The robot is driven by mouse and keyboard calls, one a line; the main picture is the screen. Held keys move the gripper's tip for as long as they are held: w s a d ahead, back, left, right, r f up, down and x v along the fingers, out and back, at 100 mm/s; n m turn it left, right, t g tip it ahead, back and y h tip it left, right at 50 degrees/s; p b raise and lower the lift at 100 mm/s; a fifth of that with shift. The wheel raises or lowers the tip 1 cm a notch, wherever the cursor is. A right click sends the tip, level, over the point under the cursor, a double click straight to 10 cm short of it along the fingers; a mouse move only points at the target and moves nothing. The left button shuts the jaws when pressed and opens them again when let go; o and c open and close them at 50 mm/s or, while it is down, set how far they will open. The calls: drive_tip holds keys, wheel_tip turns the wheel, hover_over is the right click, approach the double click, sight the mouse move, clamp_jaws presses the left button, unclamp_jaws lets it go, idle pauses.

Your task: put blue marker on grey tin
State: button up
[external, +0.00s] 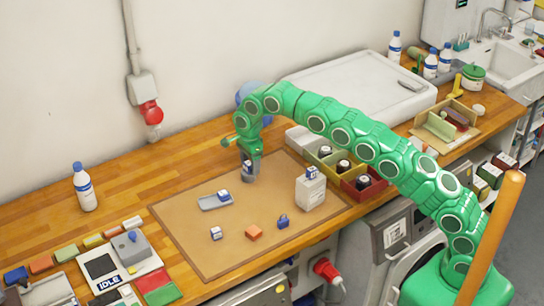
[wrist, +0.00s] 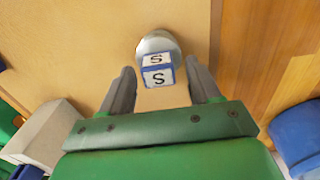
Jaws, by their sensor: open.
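A blue-edged white marker block with an S (wrist: 157,76) shows in the wrist view against a round grey tin (wrist: 158,42). It appears to rest on the tin's top. My gripper (wrist: 160,77) is open, one finger on each side of the marker, with gaps visible between. In the external view my gripper (external: 248,160) points down at the back of the tan mat, over the grey tin (external: 249,177). The marker there is mostly hidden by the fingers.
An orange block (external: 254,232) and a blue padlock-like item (external: 283,221) lie in front. Coloured bins (external: 362,188) stand right.

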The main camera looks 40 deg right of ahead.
sight(250, 162)
drive_tip(key=shift+r, duration=0.1)
wheel_tip(250, 162, up, 6)
drive_tip(key=shift+r, duration=0.8)
